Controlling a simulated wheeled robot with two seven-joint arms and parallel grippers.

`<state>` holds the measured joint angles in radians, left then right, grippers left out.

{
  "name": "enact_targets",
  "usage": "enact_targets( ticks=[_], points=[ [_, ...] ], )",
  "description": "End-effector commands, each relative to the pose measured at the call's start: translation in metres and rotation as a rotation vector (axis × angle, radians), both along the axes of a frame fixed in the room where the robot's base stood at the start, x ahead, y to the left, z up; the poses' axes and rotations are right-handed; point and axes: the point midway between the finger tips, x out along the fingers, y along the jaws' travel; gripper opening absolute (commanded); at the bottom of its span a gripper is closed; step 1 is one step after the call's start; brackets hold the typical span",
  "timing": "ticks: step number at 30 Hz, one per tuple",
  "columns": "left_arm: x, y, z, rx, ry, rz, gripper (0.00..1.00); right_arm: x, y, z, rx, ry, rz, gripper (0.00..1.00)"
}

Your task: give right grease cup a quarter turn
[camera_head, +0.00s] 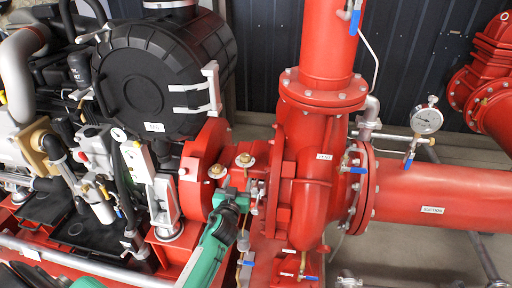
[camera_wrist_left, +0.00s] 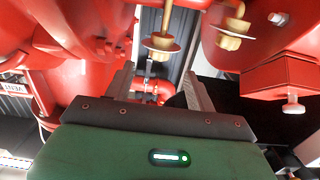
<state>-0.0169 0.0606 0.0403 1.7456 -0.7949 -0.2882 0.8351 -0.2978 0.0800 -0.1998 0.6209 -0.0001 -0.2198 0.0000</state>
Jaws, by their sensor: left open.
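Two brass grease cups sit on the red bearing housing between the round guard and the pump casing. The right grease cup (camera_head: 245,160) is the one nearer the casing. In the left wrist view it appears to be the left of the two brass cups (camera_wrist_left: 161,42), hanging inverted in the picture. The left grease cup (camera_head: 217,171) also shows in the wrist view (camera_wrist_left: 235,27). My left gripper (camera_head: 256,190) is just in front of the right cup. Its dark fingers (camera_wrist_left: 158,82) are open and empty, apart from the cup and roughly lined up with it.
The red pump casing (camera_head: 302,190) stands close on the right, with a suction pipe (camera_head: 445,195) and pressure gauge (camera_head: 426,121) beyond. The red round guard (camera_head: 203,150) and black engine cover (camera_head: 150,80) crowd the left. Small valves and thin pipes surround the housing.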

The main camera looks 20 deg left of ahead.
Motion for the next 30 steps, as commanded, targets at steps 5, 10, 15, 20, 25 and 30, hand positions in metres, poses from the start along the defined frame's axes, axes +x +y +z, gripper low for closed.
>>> enact_targets(
  ticks=[5, 10, 15, 20, 25, 30],
  points=[
    [0.006, 0.004, 0.019, 0.000, -0.035, 0.009, 0.56, -0.001, 0.000, 0.002, 0.000, 0.001, 0.000, 0.56],
    [0.028, 0.010, 0.020, 0.001, -0.035, 0.008, 0.56, -0.007, 0.000, 0.006, -0.001, 0.009, 0.000, 0.56],
    [0.058, 0.018, 0.020, 0.001, -0.033, 0.009, 0.56, -0.009, -0.001, 0.011, 0.000, 0.011, 0.000, 0.56],
    [0.086, 0.025, 0.019, 0.000, -0.033, 0.008, 0.56, -0.005, 0.000, 0.013, -0.001, 0.007, 0.000, 0.56],
    [0.112, 0.031, 0.018, -0.001, -0.033, 0.008, 0.56, -0.003, 0.000, 0.013, -0.001, 0.004, 0.000, 0.56],
    [0.128, 0.035, 0.016, -0.001, -0.032, 0.008, 0.56, -0.003, 0.000, 0.012, -0.001, 0.004, 0.000, 0.56]
  ],
)
